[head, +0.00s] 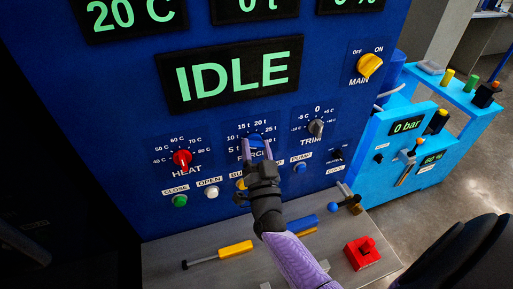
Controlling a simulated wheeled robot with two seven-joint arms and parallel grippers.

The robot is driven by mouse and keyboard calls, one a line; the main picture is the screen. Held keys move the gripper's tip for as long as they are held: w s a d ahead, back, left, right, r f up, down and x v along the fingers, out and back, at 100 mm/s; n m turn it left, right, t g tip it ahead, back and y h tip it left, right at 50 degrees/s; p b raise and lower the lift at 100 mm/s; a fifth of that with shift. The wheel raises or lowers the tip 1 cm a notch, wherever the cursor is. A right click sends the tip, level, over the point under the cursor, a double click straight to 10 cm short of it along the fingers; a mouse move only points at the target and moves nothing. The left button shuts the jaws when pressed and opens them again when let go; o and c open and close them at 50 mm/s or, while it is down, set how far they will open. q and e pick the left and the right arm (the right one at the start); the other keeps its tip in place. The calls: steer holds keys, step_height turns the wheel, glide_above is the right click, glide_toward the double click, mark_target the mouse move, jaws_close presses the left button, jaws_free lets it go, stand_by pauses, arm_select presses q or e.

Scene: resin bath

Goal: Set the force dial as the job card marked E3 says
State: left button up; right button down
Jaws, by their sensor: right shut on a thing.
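The force dial (255,139) is a blue knob on the blue panel, with its scale running from 5 through 10, 15 and 20 to 25 t. My right gripper (257,148) is shut on this knob, its wrist coming up from below. The fingers and wrist hide part of the dial, its label and the pointer, so its setting cannot be read. A display above, cut by the top edge, reads 0 t (258,5). No job card marked E3 can be made out. My left gripper is not in view.
The red heat knob (182,158) is left of the dial, the dark trim knob (316,127) right. The yellow main switch (369,66) is upper right, the IDLE display (231,74) above. Buttons run below. A grey ledge (190,233) holds a red block (362,252).

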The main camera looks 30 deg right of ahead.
steer(key=shift+c, duration=0.6)
jaws_free()
steer(key=shift+o, duration=0.2)
steer(key=v, duration=1)
steer(key=shift+b, duration=0.4)
